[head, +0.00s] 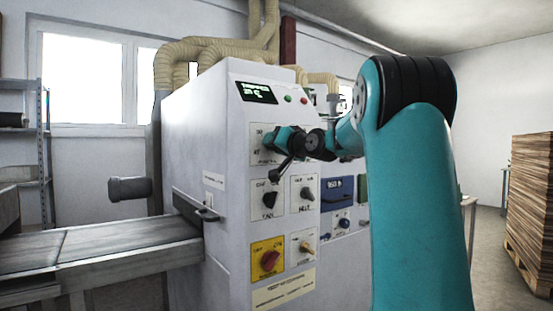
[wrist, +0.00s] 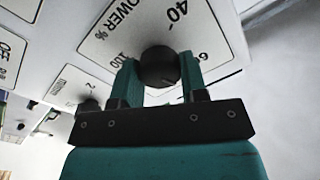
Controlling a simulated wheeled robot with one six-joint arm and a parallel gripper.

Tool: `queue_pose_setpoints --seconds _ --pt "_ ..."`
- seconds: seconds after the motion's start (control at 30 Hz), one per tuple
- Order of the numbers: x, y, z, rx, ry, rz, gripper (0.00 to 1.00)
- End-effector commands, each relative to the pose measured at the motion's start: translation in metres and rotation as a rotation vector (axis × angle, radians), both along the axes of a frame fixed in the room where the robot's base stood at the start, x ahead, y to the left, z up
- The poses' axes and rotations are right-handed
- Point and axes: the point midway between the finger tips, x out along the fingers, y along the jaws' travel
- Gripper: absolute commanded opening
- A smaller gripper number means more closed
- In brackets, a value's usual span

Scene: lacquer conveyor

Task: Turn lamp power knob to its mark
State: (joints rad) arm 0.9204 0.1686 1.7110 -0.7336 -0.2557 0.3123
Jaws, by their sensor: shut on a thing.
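The lamp power knob (wrist: 158,66) is a round black knob on a white plate (wrist: 110,38) lettered "POWER %", with 40, a partly hidden 6 and 100 around it. In the wrist view my gripper (wrist: 160,72) is shut on the knob, one teal finger on each side. The knob's pointer and any target mark cannot be made out. In the head view my gripper (head: 284,140) reaches the upper plate on the machine's front and hides the knob there.
The white machine (head: 210,150) carries a display (head: 257,92) above and other black knobs (head: 270,199) below, plus a red knob on a yellow plate (head: 270,261). A conveyor (head: 100,256) extends left. A stack of boards (head: 531,210) stands right.

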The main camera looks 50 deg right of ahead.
Motion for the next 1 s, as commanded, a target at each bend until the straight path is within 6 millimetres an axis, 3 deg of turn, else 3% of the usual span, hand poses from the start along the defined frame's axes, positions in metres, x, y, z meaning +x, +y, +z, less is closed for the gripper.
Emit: queue_pose_setpoints --seconds 0.03,0.5,1.0 --pt "0.0001 0.0003 -0.0073 -0.042 0.011 0.001 0.16" --pt "0.0005 0.0005 -0.0046 -0.343 0.088 0.003 0.16" --pt "0.0007 0.0004 -0.0028 -0.416 0.109 0.003 0.16"
